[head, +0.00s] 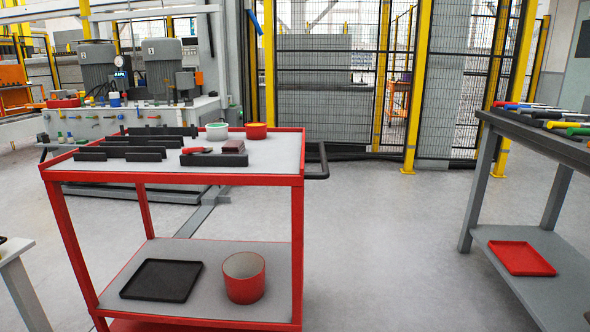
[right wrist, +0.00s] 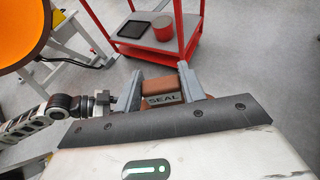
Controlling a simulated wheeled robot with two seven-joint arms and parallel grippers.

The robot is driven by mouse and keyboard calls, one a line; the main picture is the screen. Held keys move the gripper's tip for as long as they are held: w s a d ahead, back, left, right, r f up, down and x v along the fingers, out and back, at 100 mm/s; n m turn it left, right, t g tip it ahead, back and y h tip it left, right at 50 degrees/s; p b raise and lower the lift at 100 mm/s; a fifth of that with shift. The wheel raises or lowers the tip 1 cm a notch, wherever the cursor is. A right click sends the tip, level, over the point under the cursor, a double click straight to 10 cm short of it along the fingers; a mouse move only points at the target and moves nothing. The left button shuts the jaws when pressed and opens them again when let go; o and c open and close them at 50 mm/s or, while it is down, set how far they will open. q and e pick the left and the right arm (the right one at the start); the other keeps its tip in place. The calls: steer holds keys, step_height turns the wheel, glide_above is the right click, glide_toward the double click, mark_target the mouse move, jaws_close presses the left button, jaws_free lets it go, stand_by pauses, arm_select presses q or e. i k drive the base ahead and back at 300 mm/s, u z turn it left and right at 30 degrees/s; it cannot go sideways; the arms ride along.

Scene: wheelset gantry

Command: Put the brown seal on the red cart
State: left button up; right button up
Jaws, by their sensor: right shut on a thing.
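The brown seal (right wrist: 162,99), a block marked "SEAL", is between the two fingers of my right gripper (right wrist: 160,88) in the right wrist view. The gripper is shut on it. Neither seal nor gripper shows in the head view. The red cart (head: 297,230) stands ahead in the head view, with a grey top (head: 270,158) and a lower shelf. Part of its lower shelf (right wrist: 190,47) also shows beyond the gripper in the right wrist view. My left gripper is not clearly seen in either view.
A black tray (head: 161,280) and red bin (head: 244,277) are below. A grey tool table (head: 480,190) stands right; floor between is clear.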

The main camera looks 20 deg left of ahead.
mark_target(273, 154)
steer(key=u, duration=0.75)
steer(key=i, duration=0.9)
steer(key=u, duration=0.85)
